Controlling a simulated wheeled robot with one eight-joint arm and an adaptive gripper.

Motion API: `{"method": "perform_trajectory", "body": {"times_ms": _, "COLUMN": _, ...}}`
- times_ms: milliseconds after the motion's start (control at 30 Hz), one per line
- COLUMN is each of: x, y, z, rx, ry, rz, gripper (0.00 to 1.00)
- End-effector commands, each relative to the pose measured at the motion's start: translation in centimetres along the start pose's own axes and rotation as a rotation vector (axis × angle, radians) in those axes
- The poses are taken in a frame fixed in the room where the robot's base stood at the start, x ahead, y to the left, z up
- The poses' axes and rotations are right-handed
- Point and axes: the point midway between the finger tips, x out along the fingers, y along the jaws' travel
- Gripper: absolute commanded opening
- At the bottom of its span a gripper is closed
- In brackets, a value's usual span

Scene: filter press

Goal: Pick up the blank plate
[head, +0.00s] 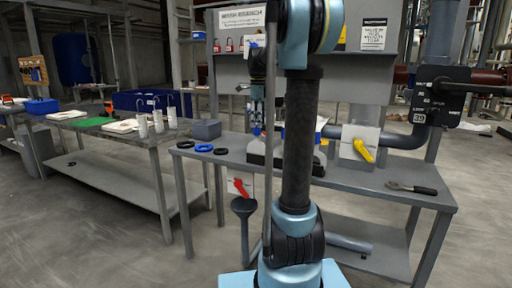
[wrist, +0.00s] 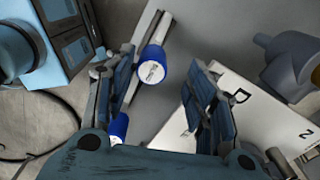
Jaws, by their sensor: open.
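In the wrist view my gripper (wrist: 160,66) is open, with its two fingers spread wide apart and nothing held. A round blue piece with a white marked face (wrist: 152,70) shows between the fingertips, beside a long grey bar. A second blue piece (wrist: 118,127) is partly hidden by the left finger. I cannot tell for certain which thing is the blank plate.
A white board with black marks (wrist: 232,97) lies right of the fingers. On the workbench are dark and blue rings (head: 204,147), a yellow-handled valve (head: 362,150) and a wrench (head: 410,188).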

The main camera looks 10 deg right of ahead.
Motion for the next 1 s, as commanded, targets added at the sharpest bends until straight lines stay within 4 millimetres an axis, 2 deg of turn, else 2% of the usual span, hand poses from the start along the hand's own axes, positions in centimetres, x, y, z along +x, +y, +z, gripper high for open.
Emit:
{"method": "perform_trajectory", "body": {"times_ms": 167, "x": 1.1, "y": 0.2, "z": 0.1, "rx": -0.001, "ry": 0.000, "rz": 0.000, "gripper": 0.51}}
{"method": "perform_trajectory", "body": {"times_ms": 400, "x": 4.3, "y": 0.8, "z": 0.2, "rx": -0.001, "ry": 0.000, "rz": 0.000, "gripper": 0.51}}
{"method": "perform_trajectory", "body": {"times_ms": 500, "x": 5.0, "y": 0.8, "z": 0.2, "rx": -0.001, "ry": 0.000, "rz": 0.000, "gripper": 0.51}}
{"method": "perform_trajectory", "body": {"times_ms": 800, "x": 5.4, "y": 0.8, "z": 0.2, "rx": -0.001, "ry": 0.000, "rz": 0.000, "gripper": 0.51}}
{"method": "perform_trajectory", "body": {"times_ms": 1000, "x": 5.4, "y": 0.8, "z": 0.2, "rx": -0.001, "ry": 0.000, "rz": 0.000, "gripper": 0.05}}
